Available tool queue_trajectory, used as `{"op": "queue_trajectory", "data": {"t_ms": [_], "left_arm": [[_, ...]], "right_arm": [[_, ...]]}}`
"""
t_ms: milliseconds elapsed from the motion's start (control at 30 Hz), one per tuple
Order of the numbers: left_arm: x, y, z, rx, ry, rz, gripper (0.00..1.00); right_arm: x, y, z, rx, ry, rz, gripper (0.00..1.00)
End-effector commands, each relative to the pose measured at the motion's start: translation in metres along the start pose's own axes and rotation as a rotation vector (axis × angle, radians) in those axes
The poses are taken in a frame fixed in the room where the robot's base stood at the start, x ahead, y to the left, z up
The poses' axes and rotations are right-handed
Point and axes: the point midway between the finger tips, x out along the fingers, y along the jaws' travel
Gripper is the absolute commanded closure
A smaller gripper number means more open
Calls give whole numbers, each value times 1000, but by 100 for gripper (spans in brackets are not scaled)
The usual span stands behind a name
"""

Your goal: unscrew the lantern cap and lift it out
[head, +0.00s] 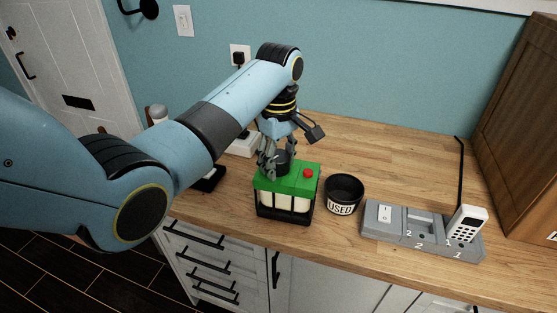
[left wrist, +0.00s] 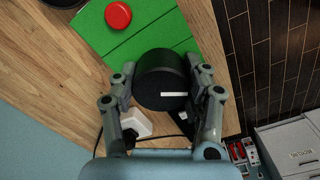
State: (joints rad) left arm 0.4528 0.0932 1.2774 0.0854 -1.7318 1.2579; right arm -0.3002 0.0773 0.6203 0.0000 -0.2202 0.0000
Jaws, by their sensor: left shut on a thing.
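The lantern (head: 287,197) stands upright on the wooden counter, with a green top, a dark frame and pale sides. A red button (head: 308,173) sits on its green top. The black round cap (left wrist: 162,80) with a white line mark is at the lantern's top, partly hidden by my fingers in the head view. My left gripper (head: 277,165) points down over the lantern. In the left wrist view its fingers (left wrist: 163,92) are on both sides of the cap, shut on it. Whether the cap is seated or raised cannot be told. My right gripper is not in view.
A black cup marked USED (head: 343,194) stands right of the lantern. A grey tray (head: 415,231) with numbered slots and a white handset (head: 466,225) is farther right. A white box (head: 243,146) sits behind. A wooden cabinet (head: 520,120) bounds the right; the back counter is clear.

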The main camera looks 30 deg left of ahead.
Motion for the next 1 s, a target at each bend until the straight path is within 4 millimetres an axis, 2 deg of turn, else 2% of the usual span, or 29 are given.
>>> {"op": "queue_trajectory", "data": {"t_ms": [33, 233, 400, 500, 767, 1000], "left_arm": [[5, -3, 2, 0, -7, -10, 86], [5, -3, 2, -23, -6, -9, 86], [4, -3, 2, -209, -5, -10, 86], [4, -3, 2, -258, -5, -10, 86], [3, -3, 2, -276, -4, -9, 86], [3, -2, 1, -506, -2, -9, 86]], "right_arm": [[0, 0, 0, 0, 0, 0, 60], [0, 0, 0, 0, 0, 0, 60], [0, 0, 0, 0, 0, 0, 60], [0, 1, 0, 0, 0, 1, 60], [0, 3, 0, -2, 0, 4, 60], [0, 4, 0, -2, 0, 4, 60]]}}
